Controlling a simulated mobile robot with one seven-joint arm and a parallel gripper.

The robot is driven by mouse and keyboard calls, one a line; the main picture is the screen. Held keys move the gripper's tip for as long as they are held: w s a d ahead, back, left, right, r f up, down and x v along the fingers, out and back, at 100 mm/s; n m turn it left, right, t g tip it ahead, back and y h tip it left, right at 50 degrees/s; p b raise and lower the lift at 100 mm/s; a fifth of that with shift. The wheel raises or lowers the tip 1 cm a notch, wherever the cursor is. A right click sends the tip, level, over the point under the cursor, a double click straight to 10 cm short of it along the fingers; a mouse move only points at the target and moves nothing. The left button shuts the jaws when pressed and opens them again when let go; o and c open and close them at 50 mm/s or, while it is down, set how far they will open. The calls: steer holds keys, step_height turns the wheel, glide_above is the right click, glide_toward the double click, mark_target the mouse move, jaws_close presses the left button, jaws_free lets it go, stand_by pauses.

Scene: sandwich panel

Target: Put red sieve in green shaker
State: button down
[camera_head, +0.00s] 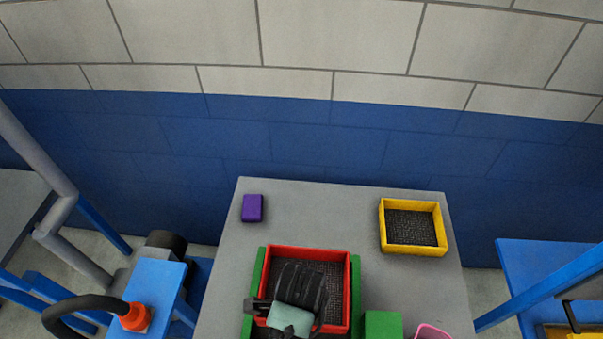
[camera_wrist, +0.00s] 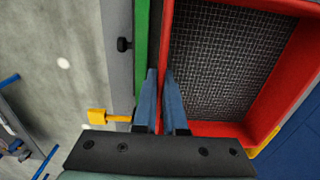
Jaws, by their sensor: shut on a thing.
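The red sieve (camera_head: 348,270) is a square red frame with dark mesh. In the head view it sits between the two green side rails of the green shaker (camera_head: 357,280). My gripper (camera_wrist: 159,75) is shut on one wall of the red sieve (camera_wrist: 166,30), with a finger on each side of it. In the wrist view a green rail of the shaker (camera_wrist: 141,40) runs close beside that wall. I cannot tell whether the sieve rests fully down in the shaker. My arm covers the sieve's middle and front in the head view.
A purple block (camera_head: 252,208) lies at the grey table's back left. A yellow sieve (camera_head: 413,250) lies at the back right. A green block (camera_head: 383,325) and a pink object (camera_head: 432,332) are at front right. The table's back middle (camera_head: 320,215) is clear.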

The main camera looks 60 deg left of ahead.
step_height(320, 180, down, 7)
steer(key=shift+f, duration=0.15)
stand_by(0.4)
steer(key=c, duration=1.4)
jaws_free()
steer(key=shift+f, duration=0.2)
steer(key=shift+c, duration=0.2)
steer(key=shift+o, duration=0.9)
